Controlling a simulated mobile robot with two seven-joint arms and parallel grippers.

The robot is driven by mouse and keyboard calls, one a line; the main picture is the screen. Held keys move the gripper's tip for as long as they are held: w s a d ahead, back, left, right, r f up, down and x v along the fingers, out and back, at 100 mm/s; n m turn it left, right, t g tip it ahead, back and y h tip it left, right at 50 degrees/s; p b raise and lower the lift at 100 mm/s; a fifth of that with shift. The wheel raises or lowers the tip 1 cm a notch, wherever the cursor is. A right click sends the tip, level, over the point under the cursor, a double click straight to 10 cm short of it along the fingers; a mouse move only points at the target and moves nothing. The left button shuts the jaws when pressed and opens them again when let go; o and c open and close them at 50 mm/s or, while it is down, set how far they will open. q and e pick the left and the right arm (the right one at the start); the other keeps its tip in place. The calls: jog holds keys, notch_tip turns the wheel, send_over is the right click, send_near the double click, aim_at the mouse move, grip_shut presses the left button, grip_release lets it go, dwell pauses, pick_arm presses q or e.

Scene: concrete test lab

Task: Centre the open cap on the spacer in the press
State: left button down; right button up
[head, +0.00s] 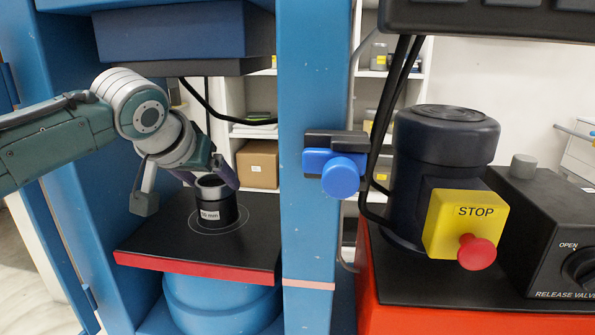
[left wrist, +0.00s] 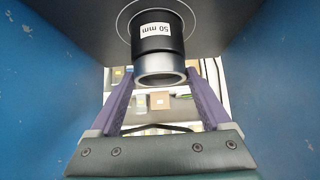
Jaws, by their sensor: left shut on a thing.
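The black spacer (head: 218,212), with a white "50 mm" label, stands upright inside a thin circle on the black press plate (head: 160,240). It also shows in the left wrist view (left wrist: 152,18). My left gripper (head: 210,176) is shut on the cap, one purple finger on each side. I cannot tell whether the cap rests on the spacer or hangs just above it. My right gripper is not in view.
The blue press frame (head: 312,110) has a post right of the plate. The dark press head (head: 170,35) hangs above my left wrist. A pump with a yellow STOP box (head: 455,225) and a release valve box (head: 545,240) stand at the right. Shelves are behind.

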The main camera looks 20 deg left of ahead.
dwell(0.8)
pick_arm(q)
grip_release()
jog(key=shift+w, duration=0.1)
jog(key=shift+f, duration=0.15)
jog(key=p+v, duration=0.8)
jog(key=p, duration=0.4)
dwell(0.5)
dwell(0.4)
